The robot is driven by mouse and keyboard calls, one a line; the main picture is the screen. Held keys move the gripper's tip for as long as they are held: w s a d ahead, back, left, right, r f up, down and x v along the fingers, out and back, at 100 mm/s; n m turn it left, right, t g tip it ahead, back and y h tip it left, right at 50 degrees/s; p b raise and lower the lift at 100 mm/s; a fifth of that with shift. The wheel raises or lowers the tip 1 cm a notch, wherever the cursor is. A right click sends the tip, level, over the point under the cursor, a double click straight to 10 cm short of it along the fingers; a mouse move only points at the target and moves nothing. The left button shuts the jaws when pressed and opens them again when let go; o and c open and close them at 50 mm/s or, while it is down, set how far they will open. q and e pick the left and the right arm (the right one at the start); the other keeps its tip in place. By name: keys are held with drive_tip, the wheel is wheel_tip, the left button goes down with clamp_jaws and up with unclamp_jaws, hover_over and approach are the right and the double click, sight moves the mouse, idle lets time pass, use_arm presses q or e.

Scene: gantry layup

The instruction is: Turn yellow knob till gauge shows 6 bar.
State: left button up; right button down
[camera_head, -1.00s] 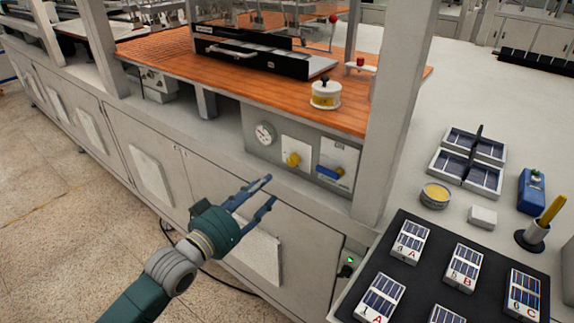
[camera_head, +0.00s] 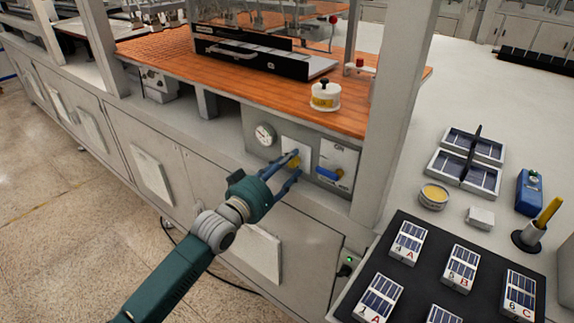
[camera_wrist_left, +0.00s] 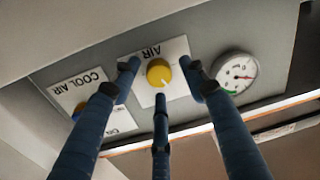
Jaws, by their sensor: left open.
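The yellow knob (camera_wrist_left: 159,72) sits on a white plate marked AIR (camera_wrist_left: 178,48) on the grey panel. In the head view the knob (camera_head: 294,163) is partly covered by my left gripper (camera_head: 295,165). My left gripper (camera_wrist_left: 160,75) is open, with its fingers spread around the knob's position in the wrist view; I cannot tell whether they touch it. The round white gauge (camera_head: 265,134) is left of the knob in the head view. In the wrist view the gauge (camera_wrist_left: 238,74) shows a red needle and a green mark, but its numbers are too small to read.
A COOL AIR plate with a blue handle (camera_head: 331,174) is right of the knob in the head view. An upright post (camera_head: 394,110) stands beside the panel. The orange bench top (camera_head: 345,116) juts out above. A black tray (camera_head: 408,285) with labelled cells lies at lower right.

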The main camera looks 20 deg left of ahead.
use_arm(q)
clamp_jaws()
drive_tip(key=shift+r, duration=0.1)
